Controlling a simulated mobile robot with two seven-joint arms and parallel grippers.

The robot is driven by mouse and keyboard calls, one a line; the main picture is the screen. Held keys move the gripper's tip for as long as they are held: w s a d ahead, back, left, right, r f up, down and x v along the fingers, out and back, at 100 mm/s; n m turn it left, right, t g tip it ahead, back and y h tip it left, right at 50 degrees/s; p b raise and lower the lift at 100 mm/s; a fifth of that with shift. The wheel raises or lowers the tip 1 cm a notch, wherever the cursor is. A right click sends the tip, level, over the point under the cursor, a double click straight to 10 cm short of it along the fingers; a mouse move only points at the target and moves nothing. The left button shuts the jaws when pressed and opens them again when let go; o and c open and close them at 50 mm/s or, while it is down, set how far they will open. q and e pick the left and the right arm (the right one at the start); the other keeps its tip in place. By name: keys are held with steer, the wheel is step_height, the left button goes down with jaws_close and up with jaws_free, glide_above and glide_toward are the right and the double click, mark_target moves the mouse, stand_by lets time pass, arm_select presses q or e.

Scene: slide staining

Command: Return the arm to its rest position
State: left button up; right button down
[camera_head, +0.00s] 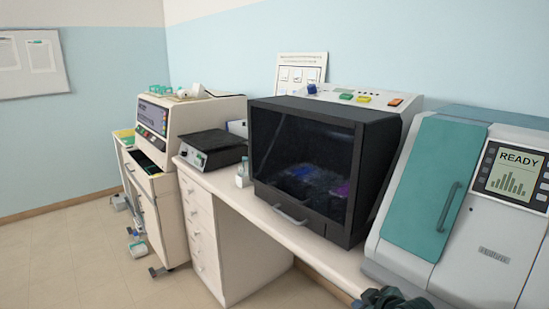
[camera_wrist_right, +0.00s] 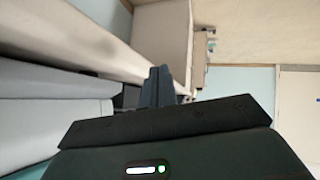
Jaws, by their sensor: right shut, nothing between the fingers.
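My right gripper (camera_head: 392,298) shows only as a dark piece at the bottom edge of the head view, in front of the grey and teal machine. In the right wrist view its dark fingers (camera_wrist_right: 157,87) are together with nothing between them. They point past the pale bench and drawers, which appear turned in that view. My left gripper is in neither view.
A teal and grey machine (camera_head: 478,215) with a READY screen stands at the right. A dark-windowed cabinet (camera_head: 310,160) with a handle sits on the white bench (camera_head: 290,232). A black-topped device (camera_head: 212,147) stands left of it.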

steer(key=s+a+f+m, duration=0.1)
steer(key=s+f, duration=0.3)
steer(key=s, duration=0.5)
steer(key=s+a+f+m, duration=0.2)
steer(key=s+f, duration=0.1)
steer(key=s, duration=0.6)
steer(key=s+a+f+m, duration=0.1)
steer(key=s+f, duration=0.3)
steer(key=s, duration=0.5)
steer(key=shift+s+a+f+m+t, duration=0.3)
steer(key=shift+s+a+f+m, duration=0.1)
steer(key=shift+a, duration=0.1)
